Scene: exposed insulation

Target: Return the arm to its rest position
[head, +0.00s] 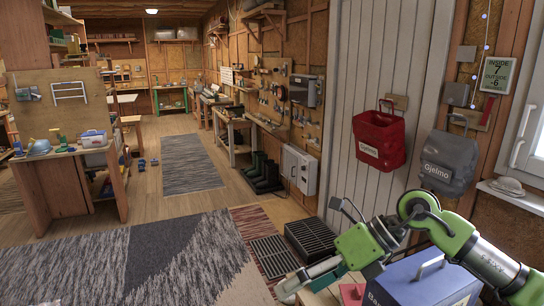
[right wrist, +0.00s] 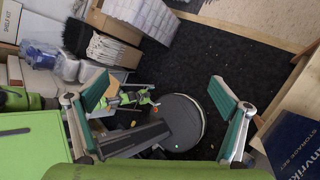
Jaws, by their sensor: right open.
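My right arm (head: 440,225), green and grey, reaches in from the right of the head view, bent at the elbow. My left gripper is not in view.
The blue box (head: 425,280) with a grey handle is just under my right forearm; a blue box (right wrist: 297,147) also shows at the right wrist view's edge. A red bag (head: 379,137) and grey bag (head: 449,160) hang on the wall. The rug area (head: 110,260) is clear.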

